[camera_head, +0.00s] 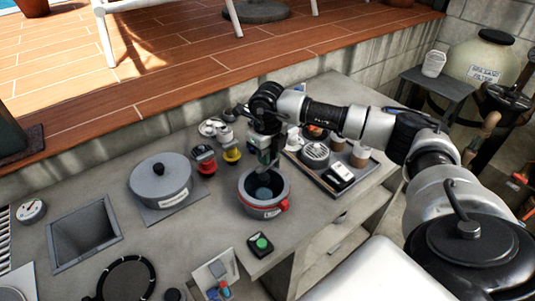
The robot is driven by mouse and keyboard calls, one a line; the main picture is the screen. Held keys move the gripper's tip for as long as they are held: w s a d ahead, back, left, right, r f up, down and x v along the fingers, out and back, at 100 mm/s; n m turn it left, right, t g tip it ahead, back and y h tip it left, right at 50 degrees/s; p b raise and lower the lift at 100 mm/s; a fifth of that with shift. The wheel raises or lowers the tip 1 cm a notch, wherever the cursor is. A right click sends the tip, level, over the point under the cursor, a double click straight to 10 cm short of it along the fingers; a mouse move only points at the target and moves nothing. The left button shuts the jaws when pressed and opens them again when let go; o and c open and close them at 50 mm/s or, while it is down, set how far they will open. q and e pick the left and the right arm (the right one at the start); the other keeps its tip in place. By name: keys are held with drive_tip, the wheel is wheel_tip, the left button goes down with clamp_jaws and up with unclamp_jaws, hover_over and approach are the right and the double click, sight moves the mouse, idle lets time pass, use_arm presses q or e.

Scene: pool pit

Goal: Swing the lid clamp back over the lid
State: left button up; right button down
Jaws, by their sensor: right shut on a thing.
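My right gripper (267,160) points down just above a grey pot (258,211) on the grey counter. It is shut on a small, dark greenish thing that its fingers mostly hide. The pot is open at the top, with a dark inside and a bluish-teal round thing (263,193) in it. A red band (284,204) runs around the pot, with a red knob on its right side. A round grey lid with a black knob (159,169) sits on the wider vessel (160,183) to the left. I cannot make out the lid clamp clearly. My left gripper is not in view.
Red (205,164) and yellow (231,154) valve-like fittings stand left of the gripper. A tray (329,188) of items lies right of it. A green button box (261,244) sits in front. A square sink opening (83,235) is at left.

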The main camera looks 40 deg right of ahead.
drive_tip(key=c, duration=1)
unclamp_jaws()
drive_tip(key=shift+r, duration=0.15)
drive_tip(key=shift+r+b, duration=1.1)
drive_tip(key=shift+r, duration=4.25)
drive_tip(key=shift+s+f, duration=0.1)
